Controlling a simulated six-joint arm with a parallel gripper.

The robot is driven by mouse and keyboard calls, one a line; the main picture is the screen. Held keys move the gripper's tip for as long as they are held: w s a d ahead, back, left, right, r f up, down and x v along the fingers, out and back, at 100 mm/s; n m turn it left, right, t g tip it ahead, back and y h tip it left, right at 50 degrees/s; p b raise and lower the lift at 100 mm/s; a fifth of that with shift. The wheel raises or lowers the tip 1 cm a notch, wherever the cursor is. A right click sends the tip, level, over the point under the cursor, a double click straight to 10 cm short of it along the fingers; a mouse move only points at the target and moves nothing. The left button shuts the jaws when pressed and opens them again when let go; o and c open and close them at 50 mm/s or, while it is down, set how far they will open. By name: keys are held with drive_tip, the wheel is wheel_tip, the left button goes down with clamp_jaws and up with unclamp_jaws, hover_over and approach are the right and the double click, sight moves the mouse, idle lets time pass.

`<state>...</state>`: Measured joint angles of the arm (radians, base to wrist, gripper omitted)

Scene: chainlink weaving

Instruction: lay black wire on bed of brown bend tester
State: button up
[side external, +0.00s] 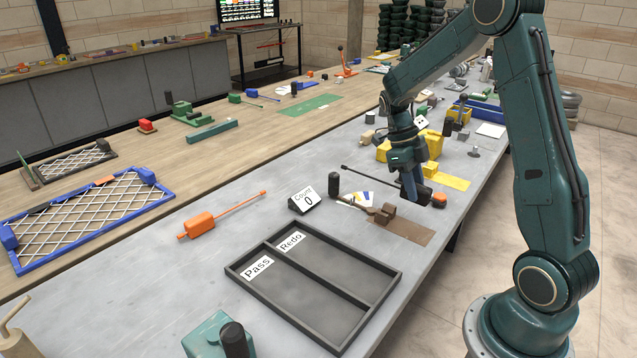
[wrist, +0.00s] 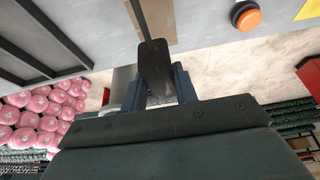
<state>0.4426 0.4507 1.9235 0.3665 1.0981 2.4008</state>
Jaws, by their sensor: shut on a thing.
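The black wire, a thin rod with a thick black block at one end, shows in the side view (side external: 372,177) and in the wrist view (wrist: 155,60). My gripper (side external: 411,189) is shut on the block end, its blue fingers on either side of it in the wrist view (wrist: 156,85). The rod reaches out to the left, appearing above the bench. The tester's bed is hard to make out.
An orange button (side external: 440,199) is to the right of the tester. An orange wire (side external: 205,222) lies further left. A yellow tester and mat (side external: 449,180) are behind.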

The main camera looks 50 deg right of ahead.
drive_tip(key=shift+f, duration=0.1)
drive_tip(key=shift+f, duration=3.8)
drive_tip(key=shift+f, duration=0.65)
drive_tip(key=o, duration=1.1)
drive_tip(key=v, duration=1.4)
drive_tip(key=shift+f, duration=0.1)
